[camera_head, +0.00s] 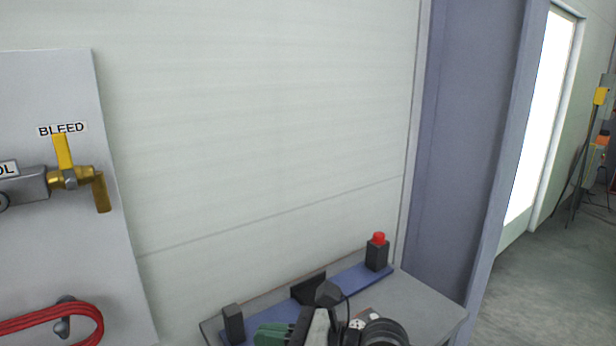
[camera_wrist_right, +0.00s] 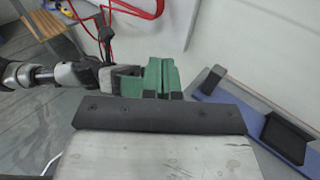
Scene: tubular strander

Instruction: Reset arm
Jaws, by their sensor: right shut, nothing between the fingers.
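My right gripper (camera_head: 276,334) shows at the bottom of the head view, with green fingers in front of the small grey table. In the right wrist view, its green fingers (camera_wrist_right: 162,78) are together with nothing between them. A grey and black arm of mine (camera_wrist_right: 70,75) comes in from the left in that view and ends close beside the green fingers. Its finger state cannot be made out. My left gripper does not show in the head view.
The grey table (camera_head: 430,300) carries a blue strip (camera_head: 355,278) with a black block with a red button (camera_head: 377,252) and a dark block (camera_head: 233,323). A panel (camera_head: 60,245) at left has a yellow-handled BLEED valve (camera_head: 66,165) and a red hose (camera_head: 85,315).

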